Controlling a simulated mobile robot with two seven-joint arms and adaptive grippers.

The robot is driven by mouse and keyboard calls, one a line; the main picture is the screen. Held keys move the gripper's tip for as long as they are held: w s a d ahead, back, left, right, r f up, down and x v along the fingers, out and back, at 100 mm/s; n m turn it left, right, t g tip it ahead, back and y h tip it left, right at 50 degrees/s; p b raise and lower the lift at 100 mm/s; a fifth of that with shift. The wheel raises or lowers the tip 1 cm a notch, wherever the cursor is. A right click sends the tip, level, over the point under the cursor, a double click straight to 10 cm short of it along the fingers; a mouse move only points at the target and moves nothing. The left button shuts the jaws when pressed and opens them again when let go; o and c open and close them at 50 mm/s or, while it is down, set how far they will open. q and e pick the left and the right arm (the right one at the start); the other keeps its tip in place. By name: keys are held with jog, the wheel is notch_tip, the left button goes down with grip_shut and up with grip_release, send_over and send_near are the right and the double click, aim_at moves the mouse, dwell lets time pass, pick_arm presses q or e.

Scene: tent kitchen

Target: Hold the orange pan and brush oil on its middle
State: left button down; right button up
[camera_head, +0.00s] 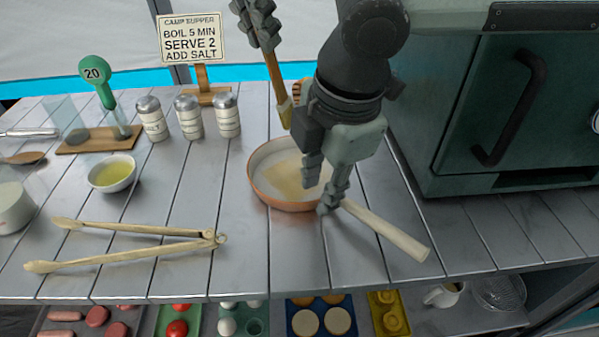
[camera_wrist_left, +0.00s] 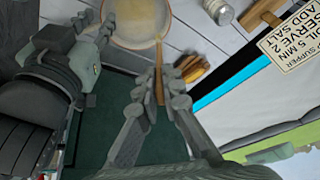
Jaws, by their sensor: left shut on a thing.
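The orange pan (camera_head: 262,190) rests on the table; its pale handle (camera_head: 395,235) points toward the front right. A yellowish patch (camera_head: 292,180) lies on the pan's pale inside. My left gripper (camera_head: 262,35) is shut on the brush (camera_head: 277,80), whose pale head hangs by the pan's back rim. In the left wrist view the brush (camera_wrist_left: 159,60) points toward the pan (camera_wrist_left: 128,42). My right gripper (camera_head: 322,190) has its fingertips at the pan's right edge, where the handle starts; its grip on it is unclear. A white bowl of yellow oil (camera_head: 112,172) stands at left.
Wooden tongs (camera_head: 135,230) lie at front left. Several shakers (camera_head: 188,116) stand behind, near a sign (camera_head: 192,38). A large green oven (camera_head: 460,120) blocks the right. Food trays (camera_head: 320,316) sit on a shelf below the front edge. Table between tongs and pan is clear.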

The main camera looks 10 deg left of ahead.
jog(key=w+v, duration=0.1)
jog(key=v, duration=0.5)
jog(key=shift+s+r, duration=0.25)
jog(key=shift+s, duration=0.2)
jog(key=shift+s, duration=0.1)
dwell(1.1)
